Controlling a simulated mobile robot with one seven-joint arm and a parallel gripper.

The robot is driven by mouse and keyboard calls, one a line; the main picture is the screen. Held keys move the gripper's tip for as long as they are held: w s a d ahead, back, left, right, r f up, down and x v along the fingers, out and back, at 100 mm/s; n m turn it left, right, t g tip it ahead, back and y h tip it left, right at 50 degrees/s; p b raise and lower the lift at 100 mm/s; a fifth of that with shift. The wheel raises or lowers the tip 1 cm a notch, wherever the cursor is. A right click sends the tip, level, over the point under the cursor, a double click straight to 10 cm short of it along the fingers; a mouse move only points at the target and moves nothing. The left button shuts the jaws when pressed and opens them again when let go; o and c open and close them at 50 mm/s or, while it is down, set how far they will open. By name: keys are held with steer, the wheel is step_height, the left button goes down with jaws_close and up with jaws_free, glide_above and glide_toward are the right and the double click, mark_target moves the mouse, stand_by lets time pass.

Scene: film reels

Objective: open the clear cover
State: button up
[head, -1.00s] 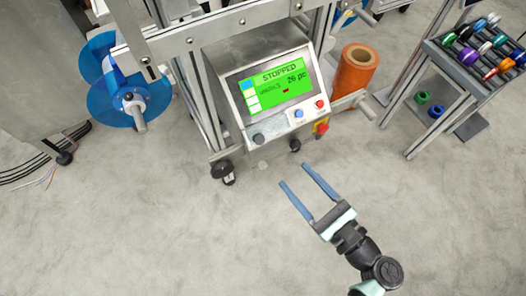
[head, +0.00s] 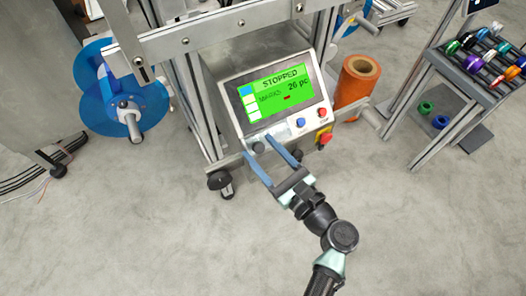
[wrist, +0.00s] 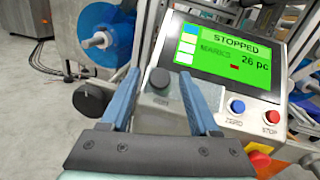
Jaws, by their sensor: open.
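In the wrist view, the fingers of my gripper (wrist: 157,75) stand on either side of a dark knob (wrist: 160,78) on the box's front. I cannot tell whether they touch the box. The box's green screen (head: 279,91) reads "STOPPED" and "26 pc".
A blue button (head: 300,122), a red button (head: 322,112) and a red switch on yellow (head: 325,137) sit right of my gripper. A blue reel (head: 120,105) hangs left. An orange roll (head: 357,82) and a spool rack (head: 480,65) stand right. The front floor is clear.

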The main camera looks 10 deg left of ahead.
jaws_close()
stand_by(0.3)
stand_by(1.2)
